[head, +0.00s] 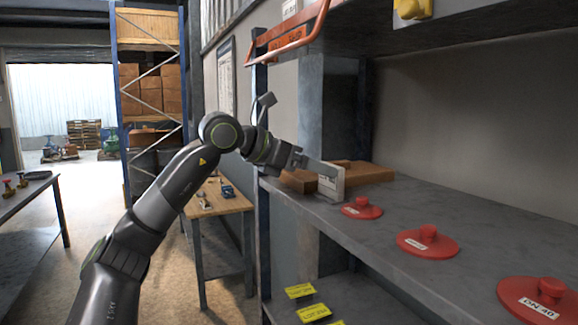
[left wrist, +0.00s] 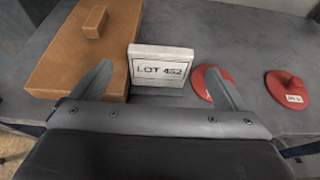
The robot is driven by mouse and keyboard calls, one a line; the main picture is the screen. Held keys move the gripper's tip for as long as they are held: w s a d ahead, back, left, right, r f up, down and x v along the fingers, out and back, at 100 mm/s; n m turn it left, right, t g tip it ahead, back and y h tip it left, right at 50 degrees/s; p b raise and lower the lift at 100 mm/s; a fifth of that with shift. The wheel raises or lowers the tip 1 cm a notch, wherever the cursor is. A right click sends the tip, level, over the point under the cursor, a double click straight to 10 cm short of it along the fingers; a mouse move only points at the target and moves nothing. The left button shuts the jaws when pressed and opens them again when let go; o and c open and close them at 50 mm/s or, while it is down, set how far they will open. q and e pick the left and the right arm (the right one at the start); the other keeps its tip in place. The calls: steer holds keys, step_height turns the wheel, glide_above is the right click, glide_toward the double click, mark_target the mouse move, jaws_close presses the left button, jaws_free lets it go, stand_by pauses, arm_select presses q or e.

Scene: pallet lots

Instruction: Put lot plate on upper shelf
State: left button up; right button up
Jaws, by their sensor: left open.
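A white lot plate reading "LOT 452" (left wrist: 160,68) stands upright in the left wrist view, between the two fingers of my left gripper (left wrist: 165,85). The fingers are apart and show no contact with it. In the head view, my left gripper (head: 312,166) is over the front left of a grey shelf (head: 300,206), with the plate (head: 332,184) at its fingertips. The plate appears to stand on this shelf, beside a brown wooden block (head: 365,174). A higher shelf (head: 480,22) crosses the top right. My right gripper is out of view.
Red knobbed discs (head: 361,208), (head: 427,242), (head: 545,298) sit along the shelf. The wooden block (left wrist: 75,55) also shows in the wrist view, close to the left finger. Yellow labels (head: 300,291) lie on a level below. An orange rail (head: 290,40) hangs upper left.

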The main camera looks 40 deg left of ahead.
arm_select(q)
steer(key=b+v, duration=0.2)
steer(key=v, duration=0.3)
stand_by(0.3)
stand_by(0.4)
